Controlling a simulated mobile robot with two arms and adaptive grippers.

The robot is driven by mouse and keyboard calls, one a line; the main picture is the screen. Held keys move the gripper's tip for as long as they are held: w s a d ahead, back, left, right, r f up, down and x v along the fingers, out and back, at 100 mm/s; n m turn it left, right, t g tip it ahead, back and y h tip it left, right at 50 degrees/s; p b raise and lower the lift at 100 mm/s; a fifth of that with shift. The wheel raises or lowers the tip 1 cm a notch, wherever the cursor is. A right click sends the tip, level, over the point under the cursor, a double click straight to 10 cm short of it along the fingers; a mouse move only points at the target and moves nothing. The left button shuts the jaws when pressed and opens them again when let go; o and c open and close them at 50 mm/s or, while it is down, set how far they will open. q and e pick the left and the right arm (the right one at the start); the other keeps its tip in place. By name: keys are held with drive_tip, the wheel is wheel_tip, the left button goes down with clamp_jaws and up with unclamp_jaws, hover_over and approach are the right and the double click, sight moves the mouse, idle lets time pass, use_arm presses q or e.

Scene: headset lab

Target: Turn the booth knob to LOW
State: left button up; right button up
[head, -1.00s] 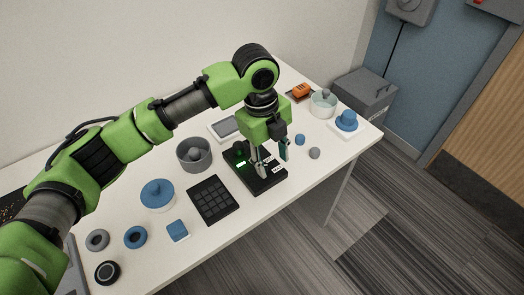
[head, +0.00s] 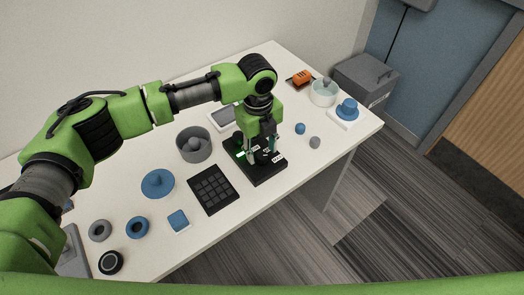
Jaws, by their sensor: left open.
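The black booth box (head: 262,175) lies on the white table, with a green lit patch (head: 241,154) on its left part and small white labels on its top. My left gripper (head: 261,157) points down over the box, its fingers apart and low, close to the box's top. The knob is hard to make out between and behind the fingers. I cannot tell whether the fingers touch it or where it points. A green arm link of mine crosses the bottom of the head view; the right gripper is not in view.
A black keypad pad (head: 213,189) and a grey bowl (head: 194,146) stand left of the box. A blue ball (head: 300,128) and a grey ball (head: 315,142) lie to its right. Farther right are a clear bowl (head: 323,92) and an orange item (head: 302,77).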

sight(262, 158)
use_arm(q)
drive_tip(key=shift+f, duration=1.15)
drive_tip(key=c, duration=1.1)
